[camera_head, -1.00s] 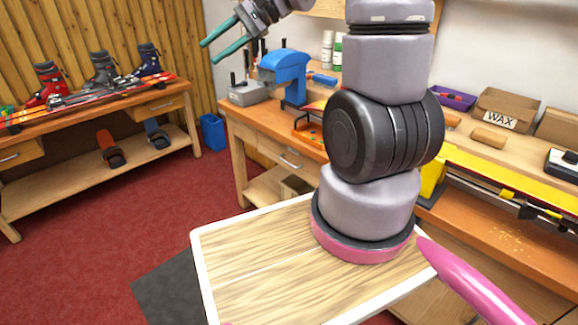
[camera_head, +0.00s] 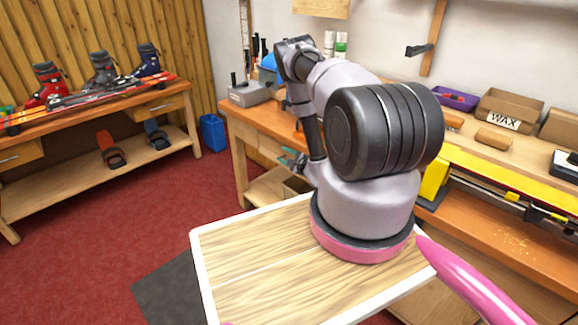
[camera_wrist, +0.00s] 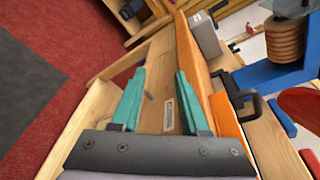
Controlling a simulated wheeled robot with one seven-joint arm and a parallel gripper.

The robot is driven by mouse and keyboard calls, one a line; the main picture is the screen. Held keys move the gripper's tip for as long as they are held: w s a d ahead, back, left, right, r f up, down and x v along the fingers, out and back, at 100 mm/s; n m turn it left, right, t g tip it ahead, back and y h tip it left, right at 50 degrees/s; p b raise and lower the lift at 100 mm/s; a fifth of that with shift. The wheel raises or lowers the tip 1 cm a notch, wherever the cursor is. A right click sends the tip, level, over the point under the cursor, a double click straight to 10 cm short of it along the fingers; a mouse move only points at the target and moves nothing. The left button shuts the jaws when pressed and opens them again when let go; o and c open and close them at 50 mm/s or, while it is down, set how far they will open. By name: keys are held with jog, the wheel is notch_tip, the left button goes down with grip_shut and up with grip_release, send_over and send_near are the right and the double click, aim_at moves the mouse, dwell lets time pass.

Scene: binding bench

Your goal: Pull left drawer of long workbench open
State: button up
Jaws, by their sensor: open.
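The long workbench (camera_head: 250,117) has an orange top and pale wood below. Its left drawer (camera_head: 268,148) is partly hidden behind my arm in the head view and looks shut. My gripper (camera_head: 292,160) is lowered in front of that drawer front. In the wrist view my gripper (camera_wrist: 160,72) has its two teal fingers spread, with nothing between the tips.
A grey toolbox (camera_head: 248,94) and a blue machine (camera_wrist: 290,78) stand on the workbench top. The lower shelf (camera_head: 270,187) juts below the drawer. A second bench (camera_head: 95,100) with ski boots and skis stands at left. Red floor between the benches is clear around a blue bin (camera_head: 213,133).

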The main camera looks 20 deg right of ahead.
jog(key=s+d+f+m+h, duration=0.1)
jog(key=s+d+f+h, duration=0.2)
jog(key=s+d+f, duration=0.3)
jog(key=x, duration=0.4)
jog(key=a+x, duration=0.1)
jog(key=x, duration=0.2)
jog(key=f+x, duration=0.1)
jog(key=x, duration=0.3)
jog(key=shift+w+a+f, duration=0.1)
jog(key=shift+w+a, duration=0.05)
jog(key=shift+w, duration=0.05)
grip_shut()
dwell(0.7)
